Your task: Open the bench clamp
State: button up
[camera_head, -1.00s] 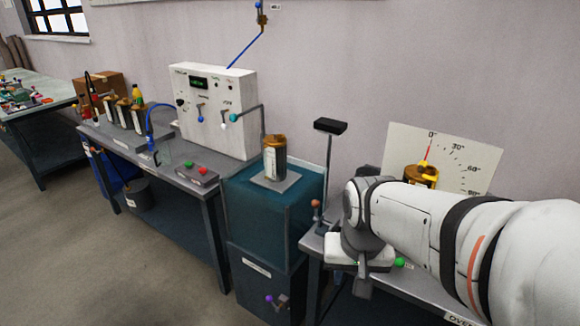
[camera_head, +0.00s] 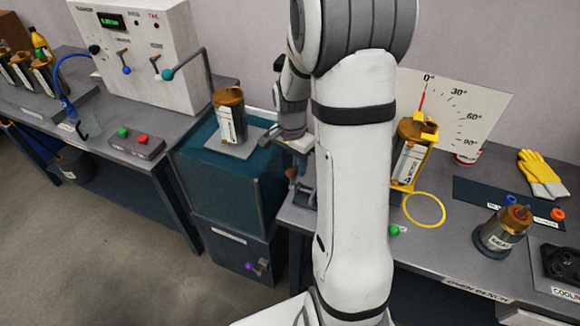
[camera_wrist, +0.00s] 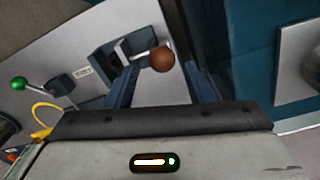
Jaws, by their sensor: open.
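A lever with a brown ball knob (camera_wrist: 162,59) rises from a dark block (camera_wrist: 112,58) with a white label at the bench's left end; this looks like the bench clamp. In the wrist view my open gripper (camera_wrist: 162,68) has one finger on each side of the knob, with gaps visible on both sides. I cannot tell whether the knob lies fully between the fingertips in depth. In the head view the knob (camera_head: 291,172) is partly hidden by my arm and gripper. The label's writing is too small to read.
A green ball lever (camera_wrist: 20,83) stands beside the clamp. A yellow ring (camera_head: 424,210) and a pump in a yellow holder (camera_head: 410,155) are on the same bench, before an angle board (camera_head: 470,100). A teal cabinet (camera_head: 208,178) carrying another pump stands close left.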

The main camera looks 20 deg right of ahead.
aim_at(291, 168)
jog(key=shift+a+f, duration=0.2)
jog(key=shift+f, duration=1.95)
jog(key=shift+c, duration=0.5)
